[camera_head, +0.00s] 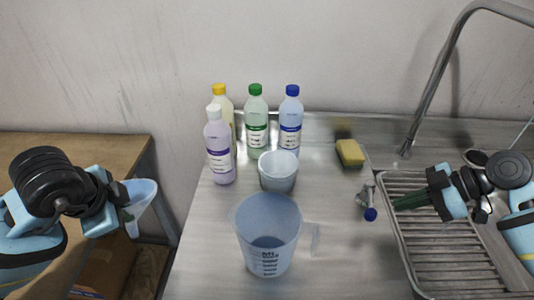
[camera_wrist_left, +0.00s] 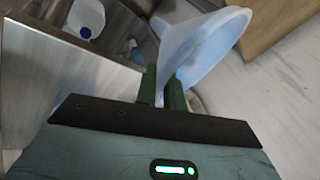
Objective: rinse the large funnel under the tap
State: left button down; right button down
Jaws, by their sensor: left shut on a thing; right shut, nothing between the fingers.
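The large funnel (camera_head: 143,196) is pale blue and translucent. My left gripper (camera_head: 124,206) is shut on it at the far left, off the steel counter's left edge. In the left wrist view the funnel (camera_wrist_left: 205,48) flares beyond my left gripper (camera_wrist_left: 162,92), whose green fingers close on its narrow part. The tap (camera_head: 432,88) is a tall curved steel pipe at the right, its mouth above the sink area. My right gripper (camera_head: 398,204) is shut and empty, over the left side of the ribbed steel drainer (camera_head: 440,262).
A measuring jug (camera_head: 268,235) and a smaller pale cup (camera_head: 278,172) stand mid-counter. Several capped bottles (camera_head: 221,150) stand behind them. A yellow sponge (camera_head: 350,153) and a small metal fitting with a blue end (camera_head: 367,198) lie left of the drainer. A wooden table (camera_head: 85,148) is at the left.

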aim_at(372, 203)
pick_arm(q)
jog(key=shift+r, duration=0.7)
pick_arm(e)
jog(key=shift+w+a+f, duration=0.1)
jog(key=shift+w+a, duration=0.05)
jog(key=shift+a, duration=0.5)
jog(key=shift+w+a, duration=0.15)
jog(key=shift+a, duration=0.45)
pick_arm(q)
jog(key=shift+r+p, duration=0.25)
jog(key=shift+p, duration=0.1)
pick_arm(e)
jog(key=shift+w+a+f, duration=0.1)
jog(key=shift+a+f, duration=0.2)
jog(key=shift+a, duration=0.4)
pick_arm(q)
jog(key=shift+r+t+p, duration=0.3)
jog(key=shift+r, duration=0.4)
pick_arm(e)
jog(key=shift+a+r, duration=0.1)
jog(key=shift+a, duration=0.65)
pick_arm(q)
jog(key=shift+f, duration=0.15)
pick_arm(e)
jog(key=shift+f, duration=0.2)
